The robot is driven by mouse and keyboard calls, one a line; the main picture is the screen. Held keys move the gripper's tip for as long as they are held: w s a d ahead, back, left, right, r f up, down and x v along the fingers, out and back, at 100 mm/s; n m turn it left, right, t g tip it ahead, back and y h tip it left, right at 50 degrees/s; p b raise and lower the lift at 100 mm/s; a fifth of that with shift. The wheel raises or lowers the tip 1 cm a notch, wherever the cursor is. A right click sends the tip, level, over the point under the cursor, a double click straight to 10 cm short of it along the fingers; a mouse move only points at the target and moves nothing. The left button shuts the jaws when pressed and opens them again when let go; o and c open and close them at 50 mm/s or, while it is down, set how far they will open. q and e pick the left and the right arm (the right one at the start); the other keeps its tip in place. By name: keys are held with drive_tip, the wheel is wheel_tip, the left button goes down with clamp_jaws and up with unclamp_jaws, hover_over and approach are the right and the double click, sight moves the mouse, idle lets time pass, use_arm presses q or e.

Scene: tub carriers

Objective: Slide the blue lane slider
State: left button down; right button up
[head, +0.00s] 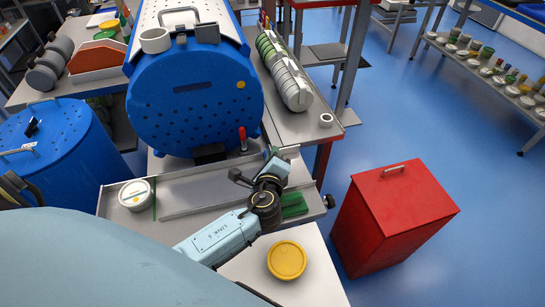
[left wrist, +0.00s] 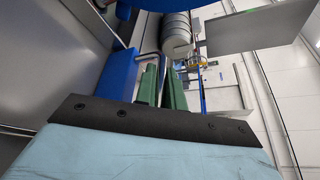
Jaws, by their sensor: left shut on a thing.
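My left gripper (head: 276,156) reaches over the grey tray (head: 190,203) in front of the big blue drum. In the left wrist view its two green fingers (left wrist: 161,90) stand close together, shut on part of the blue lane slider. The slider's blue block (left wrist: 121,74) shows just left of the fingers there. In the head view the slider is mostly hidden behind my gripper and wrist. My right gripper is not in view.
A white round tub (head: 135,193) sits at the tray's left end and a green block (head: 293,205) at its right. The blue drum (head: 195,100) stands behind. A yellow disc (head: 287,260) lies on a white surface in front. A red bin (head: 392,217) stands right, with open floor beyond.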

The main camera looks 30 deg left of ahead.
use_arm(q)
drive_tip(key=c, duration=1.5)
unclamp_jaws()
drive_tip(key=v, duration=1.3)
drive_tip(key=shift+s+r, duration=0.1)
drive_tip(key=shift+s, duration=0.05)
